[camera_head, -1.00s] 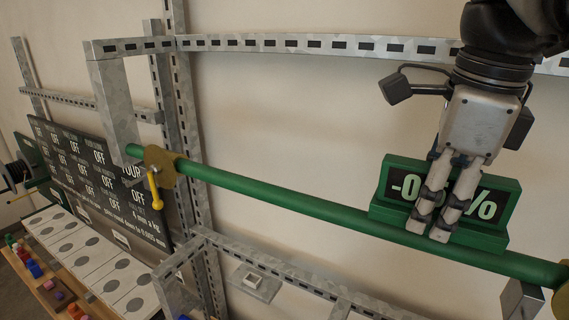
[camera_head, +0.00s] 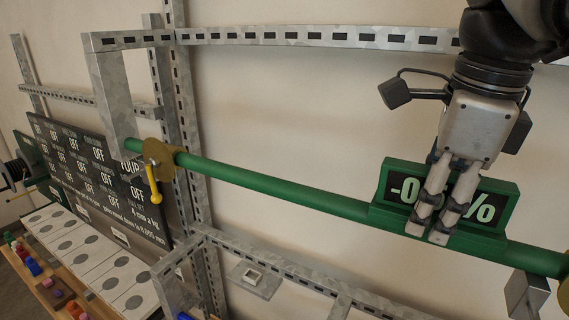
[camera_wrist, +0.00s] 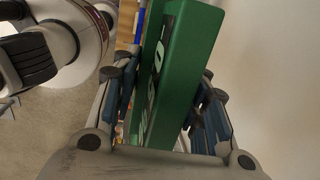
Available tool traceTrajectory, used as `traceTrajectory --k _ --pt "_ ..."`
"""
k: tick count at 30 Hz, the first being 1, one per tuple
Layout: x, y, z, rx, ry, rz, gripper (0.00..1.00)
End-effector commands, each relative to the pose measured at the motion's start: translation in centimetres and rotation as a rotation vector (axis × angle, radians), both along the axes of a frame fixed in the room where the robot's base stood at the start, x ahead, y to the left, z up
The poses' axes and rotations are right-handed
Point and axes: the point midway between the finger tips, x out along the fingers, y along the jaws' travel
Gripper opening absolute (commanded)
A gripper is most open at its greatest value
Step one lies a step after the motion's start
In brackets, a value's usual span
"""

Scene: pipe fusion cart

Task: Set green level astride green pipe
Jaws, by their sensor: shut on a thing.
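The green level (camera_head: 497,190) has a black display reading "-0", a hidden part, then "%". It also shows in the wrist view (camera_wrist: 185,75), between the fingers. My gripper (camera_head: 428,232) is shut on the level, with its fingers hiding the middle of the display; it also shows in the wrist view (camera_wrist: 165,108). The green pipe (camera_head: 280,188) runs from the upper left down to the right, held by brass-coloured clamps. The level's base meets or overlaps the pipe in the head view near its right end. I cannot tell whether it bears on the pipe.
A slotted metal frame (camera_head: 300,38) stands behind and above the pipe. A yellow-handled clamp (camera_head: 154,182) is at the pipe's left. A dark sign board (camera_head: 95,165) and a tray with white cards (camera_head: 85,255) lie left. The pipe's middle is clear.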

Motion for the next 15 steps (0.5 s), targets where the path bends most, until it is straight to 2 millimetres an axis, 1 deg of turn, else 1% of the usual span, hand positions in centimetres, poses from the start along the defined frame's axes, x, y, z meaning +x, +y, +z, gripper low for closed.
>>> traceTrajectory --k 4,5,15 --pt "0.0 -0.01 0.03 -0.001 -0.001 0.0 0.12" --pt "0.0 -0.01 0.03 -0.001 -0.001 0.0 0.42" --pt "0.0 0.0 0.01 0.0 0.0 0.0 0.64"
